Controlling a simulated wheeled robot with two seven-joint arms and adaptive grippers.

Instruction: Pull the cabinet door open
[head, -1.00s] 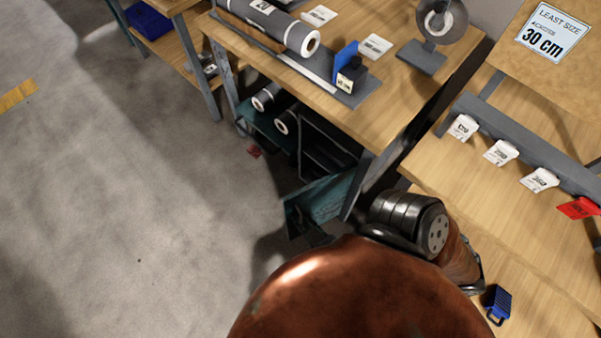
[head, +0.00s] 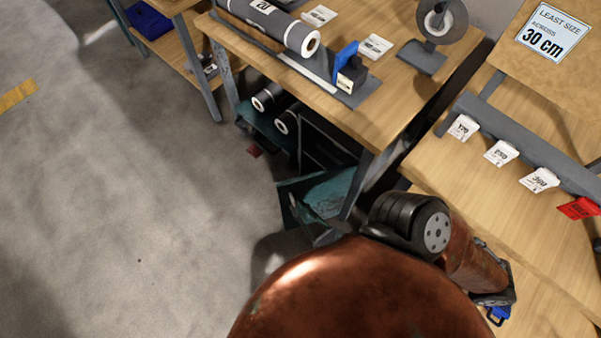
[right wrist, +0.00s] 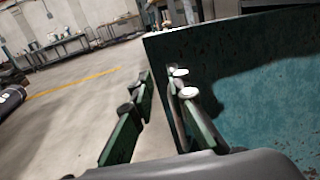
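The teal cabinet door (head: 322,190) stands ajar below the bench at centre, swung out from the cabinet (head: 262,126). In the right wrist view the door (right wrist: 265,90) fills the right side, its near-vertical free edge close to my fingers. My right gripper (right wrist: 160,82) is open, with a gap between its two fingers. The right finger lies in front of the door panel near that edge; the left finger is over the floor, clear of the panel. Whether a finger touches the door I cannot tell. In the head view my copper arm hides much of this gripper. My left gripper is not in view.
A workbench (head: 395,100) with a grey roll (head: 268,24) stands above the cabinet. Another wooden table (head: 440,175) with tags lies right, close to my right arm. A blue basket (head: 497,315) is partly covered by my arm. Grey floor (head: 130,220) at left is open.

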